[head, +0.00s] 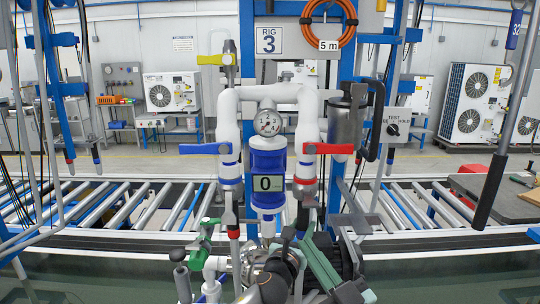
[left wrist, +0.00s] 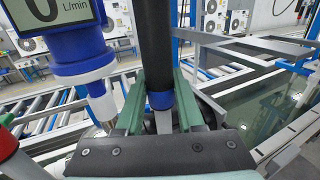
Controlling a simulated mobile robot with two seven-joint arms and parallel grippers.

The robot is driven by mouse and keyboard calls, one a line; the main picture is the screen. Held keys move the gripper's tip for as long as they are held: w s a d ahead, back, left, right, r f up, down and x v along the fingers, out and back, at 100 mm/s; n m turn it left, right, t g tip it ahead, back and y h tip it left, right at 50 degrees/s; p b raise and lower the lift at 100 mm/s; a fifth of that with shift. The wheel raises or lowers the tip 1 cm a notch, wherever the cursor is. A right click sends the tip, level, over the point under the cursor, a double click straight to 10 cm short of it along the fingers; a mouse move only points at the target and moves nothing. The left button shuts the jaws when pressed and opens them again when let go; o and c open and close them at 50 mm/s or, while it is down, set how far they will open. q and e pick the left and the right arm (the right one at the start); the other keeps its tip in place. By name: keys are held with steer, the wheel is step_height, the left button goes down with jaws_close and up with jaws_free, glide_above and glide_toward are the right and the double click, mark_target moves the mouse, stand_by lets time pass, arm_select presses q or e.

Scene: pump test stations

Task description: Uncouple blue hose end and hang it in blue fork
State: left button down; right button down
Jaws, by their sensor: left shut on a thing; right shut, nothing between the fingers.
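A dark hose end with a blue band (left wrist: 160,100) stands between the green fingers of my left gripper (left wrist: 155,115) in the left wrist view, close to the right of the flow meter. In the head view my left gripper (head: 290,230) is below the flow meter (head: 268,160), shut on the hose end, which is mostly hidden there. I cannot tell whether the hose end is still coupled. I cannot make out the blue fork clearly.
White pipes carry a blue lever (head: 204,149) and a red lever (head: 328,149). A roller conveyor (head: 130,205) runs behind. A black handle (head: 490,190) hangs at right.

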arm_select(q)
steer(key=shift+r, duration=0.1)
stand_by(0.6)
steer(key=shift+f+b, duration=0.75)
steer(key=shift+f, duration=0.05)
steer(key=shift+f+b, duration=0.7)
steer(key=shift+f, duration=0.2)
steer(key=shift+f+b, duration=1.15)
steer(key=shift+f, duration=0.3)
